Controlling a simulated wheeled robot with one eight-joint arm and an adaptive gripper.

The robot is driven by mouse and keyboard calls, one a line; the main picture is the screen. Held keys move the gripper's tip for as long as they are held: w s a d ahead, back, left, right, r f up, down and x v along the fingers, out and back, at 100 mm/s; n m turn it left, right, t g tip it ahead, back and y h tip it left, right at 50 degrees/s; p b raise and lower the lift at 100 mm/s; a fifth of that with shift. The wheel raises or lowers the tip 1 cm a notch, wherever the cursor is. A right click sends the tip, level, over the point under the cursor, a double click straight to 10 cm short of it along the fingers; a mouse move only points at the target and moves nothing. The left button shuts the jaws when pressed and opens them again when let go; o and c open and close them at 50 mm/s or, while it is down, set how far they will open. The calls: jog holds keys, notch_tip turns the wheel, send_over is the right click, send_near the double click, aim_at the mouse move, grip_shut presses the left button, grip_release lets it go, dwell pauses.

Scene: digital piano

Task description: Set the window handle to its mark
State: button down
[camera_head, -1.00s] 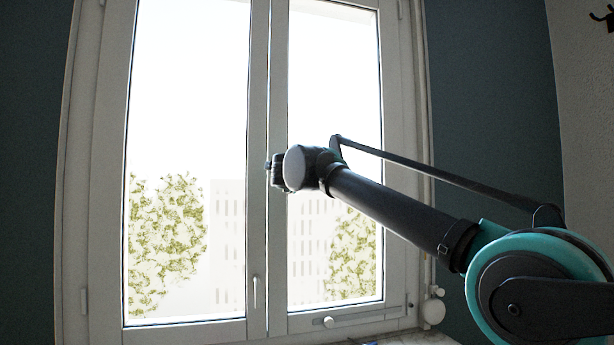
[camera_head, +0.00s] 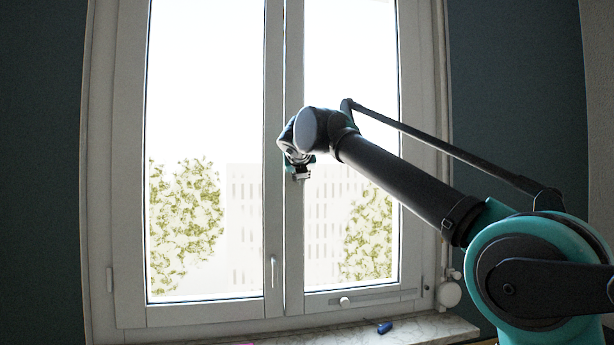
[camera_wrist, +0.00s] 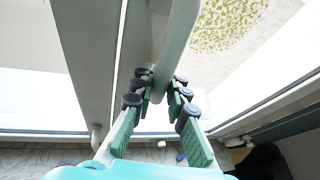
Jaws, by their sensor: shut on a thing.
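The window handle (camera_wrist: 180,38) is a pale grey-green bar in the wrist view, reaching from the top edge down between my fingers. My gripper (camera_wrist: 160,88) has its green, dark-tipped fingers on either side of the bar and is shut on it. In the head view my gripper (camera_head: 300,170) is in front of the middle frame of the window, pointing down, and my wrist hides the handle there. I cannot make out the mark in either view.
A smaller white lever (camera_head: 273,272) is lower on the middle frame. A white knob (camera_head: 345,301) is on the bottom rail. A blue object (camera_head: 385,328) lies on the marble sill (camera_head: 430,329). Glass panes flank the middle frame.

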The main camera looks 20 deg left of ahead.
jog(key=shift+s+a+m+g+y, duration=0.3)
jog(key=shift+a+m, duration=0.2)
dwell(0.3)
jog(key=c, duration=1.5)
grip_release()
jog(key=v, duration=1.2)
jog(key=shift+f, duration=0.1)
